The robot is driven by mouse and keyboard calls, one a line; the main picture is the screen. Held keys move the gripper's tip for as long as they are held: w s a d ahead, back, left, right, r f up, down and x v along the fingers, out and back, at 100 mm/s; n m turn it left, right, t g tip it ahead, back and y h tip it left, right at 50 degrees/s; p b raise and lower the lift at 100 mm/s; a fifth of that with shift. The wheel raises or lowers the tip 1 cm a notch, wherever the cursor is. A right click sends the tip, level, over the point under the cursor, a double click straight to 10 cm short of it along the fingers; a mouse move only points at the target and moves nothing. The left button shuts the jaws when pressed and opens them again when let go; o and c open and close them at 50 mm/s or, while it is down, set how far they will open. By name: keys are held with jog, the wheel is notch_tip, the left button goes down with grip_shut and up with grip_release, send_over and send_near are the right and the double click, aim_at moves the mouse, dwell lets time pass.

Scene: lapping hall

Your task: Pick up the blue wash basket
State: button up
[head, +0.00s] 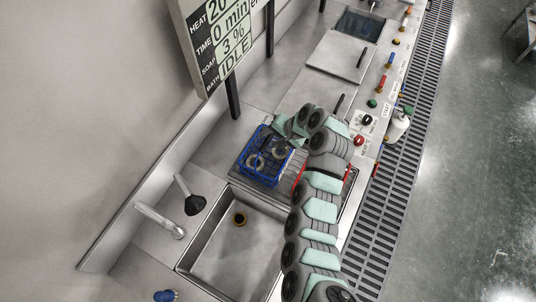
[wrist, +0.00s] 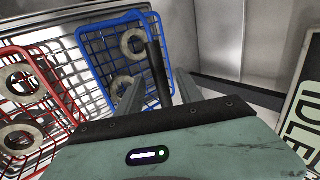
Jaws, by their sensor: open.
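The blue wash basket (head: 256,173) is a wire basket holding pale rings, on the steel bench beyond the sink. In the wrist view its blue rim (wrist: 110,22) is ahead of my gripper and slightly left. My gripper (wrist: 158,76) is open, with its two fingers apart at the basket's right side. A dark bar (wrist: 155,62) stands between the fingers; I cannot tell whether it is the basket's handle or whether anything touches it. In the head view my gripper (head: 284,127) is at the basket's upper right edge, partly hidden by my arm.
A red wire basket (wrist: 54,84) with rings stands close left of the blue one; in the head view my arm mostly hides it. An empty sink (head: 225,255), a tap (head: 160,221) and a dark plunger-like tool (head: 192,203) are nearby. A sign (head: 222,45) on posts stands behind.

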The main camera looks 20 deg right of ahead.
jog(key=shift+p+x, duration=0.6)
jog(key=shift+x, duration=1.9)
jog(key=shift+c, duration=0.4)
grip_shut()
